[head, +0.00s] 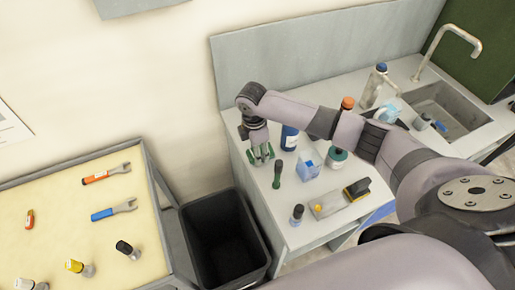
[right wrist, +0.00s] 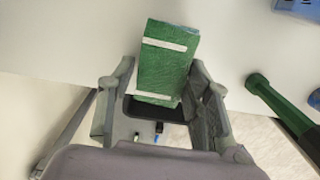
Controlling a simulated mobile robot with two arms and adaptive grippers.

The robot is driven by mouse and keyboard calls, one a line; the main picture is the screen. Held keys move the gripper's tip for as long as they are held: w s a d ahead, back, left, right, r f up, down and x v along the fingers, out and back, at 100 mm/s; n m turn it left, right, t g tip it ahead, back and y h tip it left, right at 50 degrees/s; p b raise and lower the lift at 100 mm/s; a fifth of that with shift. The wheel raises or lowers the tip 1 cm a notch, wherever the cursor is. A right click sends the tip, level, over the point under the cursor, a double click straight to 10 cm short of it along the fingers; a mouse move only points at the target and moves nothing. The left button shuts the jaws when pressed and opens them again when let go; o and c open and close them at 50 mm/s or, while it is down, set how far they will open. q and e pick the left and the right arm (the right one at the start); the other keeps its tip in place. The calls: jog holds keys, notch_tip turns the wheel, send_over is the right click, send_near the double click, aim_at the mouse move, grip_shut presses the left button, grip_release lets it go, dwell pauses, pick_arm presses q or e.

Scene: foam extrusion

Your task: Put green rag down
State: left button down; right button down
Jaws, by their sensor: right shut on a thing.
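The green rag (right wrist: 168,62) is a folded rectangular block with two pale strips across it in the right wrist view. My right gripper (right wrist: 160,95) is shut on it, with a finger along each side of its near end. In the head view the right gripper (head: 260,150) points down over the left end of the white counter (head: 262,208), with bits of the green rag (head: 263,160) showing between its fingers. I cannot tell whether the rag touches the counter. My left gripper is not in view.
A green-handled screwdriver (head: 278,173) stands just right of the gripper. A blue bottle (head: 289,138), a blue-white box (head: 308,163) and other bottles are further right. A black bin (head: 228,240) is below the counter's left edge. A tool table (head: 110,235) is at left.

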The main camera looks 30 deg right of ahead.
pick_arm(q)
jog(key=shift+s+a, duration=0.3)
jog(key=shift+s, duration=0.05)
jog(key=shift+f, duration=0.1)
pick_arm(e)
jog(key=shift+f, duration=0.1)
jog(key=c, duration=1.2)
grip_release()
jog(key=o, duration=0.4)
pick_arm(q)
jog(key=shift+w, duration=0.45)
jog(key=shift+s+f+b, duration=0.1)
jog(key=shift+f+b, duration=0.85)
jog(key=shift+b, duration=0.05)
pick_arm(e)
jog(key=r, duration=0.8)
jog(key=a+r, duration=0.1)
jog(key=r, duration=0.3)
jog(key=shift+r, duration=0.15)
